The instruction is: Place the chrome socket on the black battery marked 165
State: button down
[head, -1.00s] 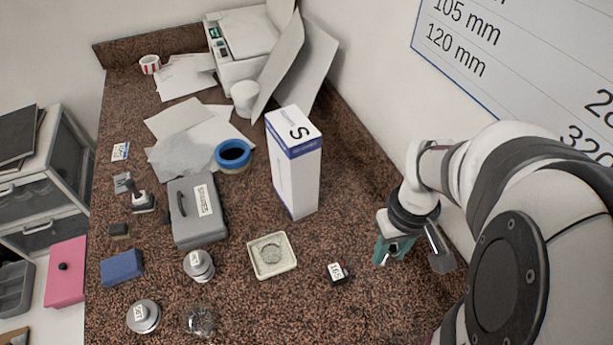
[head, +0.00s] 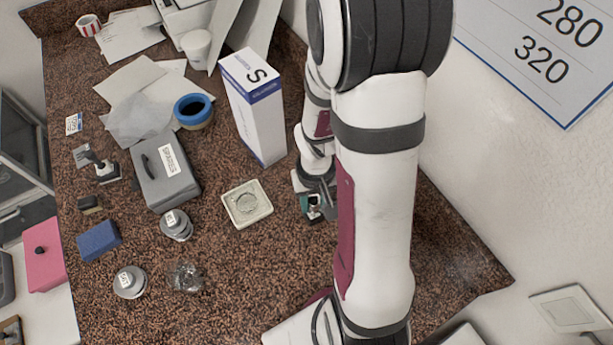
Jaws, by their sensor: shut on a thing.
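My gripper (head: 313,205), with teal fingers, is low over the counter, right of the shallow square dish. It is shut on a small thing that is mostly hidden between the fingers. I take this to be the chrome socket, as a small pale patch shows there. The black battery with its white label (head: 315,215) is at the fingertips, partly covered by them. Its number cannot be read now. I cannot tell whether the socket touches the battery.
The square dish (head: 247,204) is close on the left. A tall white box (head: 255,110) stands behind it. A grey case (head: 166,172), two labelled metal weights (head: 176,225) (head: 130,282) and a clear crumpled item (head: 186,276) lie further left.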

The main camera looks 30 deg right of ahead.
aim_at(314, 199)
jog(key=shift+f, duration=0.1)
jog(key=c, duration=0.5)
grip_release()
jog(key=shift+c, duration=0.2)
notch_tip(314, 199, up, 12)
jog(key=s+a+r+m+y, duration=0.1)
jog(key=s+a+r, duration=0.4)
jog(key=s+a, duration=0.6)
jog(key=shift+a+r+m+y, duration=0.3)
jog(key=shift+a+m+y, duration=0.1)
jog(key=shift+m, duration=0.1)
jog(key=shift+s, duration=0.1)
